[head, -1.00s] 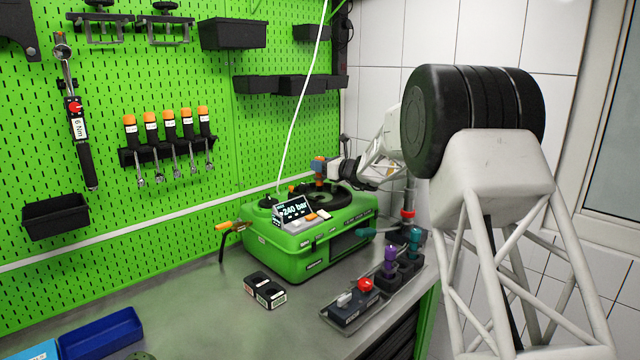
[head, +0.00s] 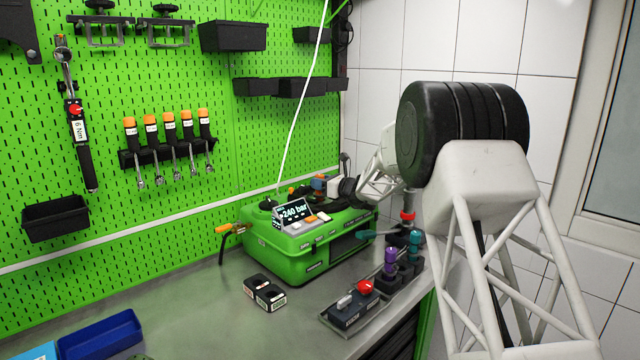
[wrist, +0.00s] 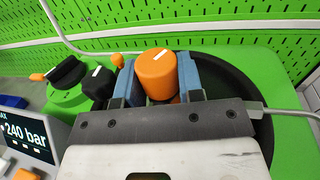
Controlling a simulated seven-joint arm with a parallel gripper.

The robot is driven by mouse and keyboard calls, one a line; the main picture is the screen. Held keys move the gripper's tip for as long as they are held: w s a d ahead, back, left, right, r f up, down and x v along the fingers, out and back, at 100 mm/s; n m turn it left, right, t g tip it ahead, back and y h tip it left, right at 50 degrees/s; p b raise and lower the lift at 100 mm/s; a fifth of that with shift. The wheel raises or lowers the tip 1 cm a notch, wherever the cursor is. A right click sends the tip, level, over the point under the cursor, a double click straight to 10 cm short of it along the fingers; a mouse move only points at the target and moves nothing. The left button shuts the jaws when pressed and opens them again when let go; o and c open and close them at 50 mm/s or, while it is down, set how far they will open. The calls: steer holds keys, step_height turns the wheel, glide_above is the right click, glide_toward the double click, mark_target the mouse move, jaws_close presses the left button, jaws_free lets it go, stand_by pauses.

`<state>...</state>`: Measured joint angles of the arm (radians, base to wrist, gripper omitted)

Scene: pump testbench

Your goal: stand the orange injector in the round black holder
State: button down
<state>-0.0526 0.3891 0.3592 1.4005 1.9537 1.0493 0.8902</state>
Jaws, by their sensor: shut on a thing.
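The orange injector (wrist: 158,75) is between the two blue-grey fingers of my gripper (wrist: 160,84) in the wrist view, its round orange top facing the camera. My gripper is shut on it. A wide round black dish (wrist: 250,78) lies under and around the gripper, set in the top of the green machine. The injector's lower end is hidden, so I cannot tell whether it touches anything or stands in a holder. In the head view my gripper (head: 321,183) is small, over the back of the green machine (head: 290,258).
A display reading 240 bar (wrist: 25,135) and black knobs (wrist: 68,72) are left of the gripper. Purple (head: 390,258) and teal (head: 415,240) injectors stand in black holders on the bench at right. The green pegboard (head: 180,80) rises close behind.

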steer(key=shift+f, duration=0.3)
steer(key=c, duration=0.8)
jaws_free()
steer(key=shift+o, duration=0.2)
steer(key=shift+d+r, duration=0.1)
steer(key=shift+r, duration=0.25)
steer(key=v, duration=1.1)
steer(key=shift+s+d+f, duration=0.1)
steer(key=shift+s+d, duration=0.2)
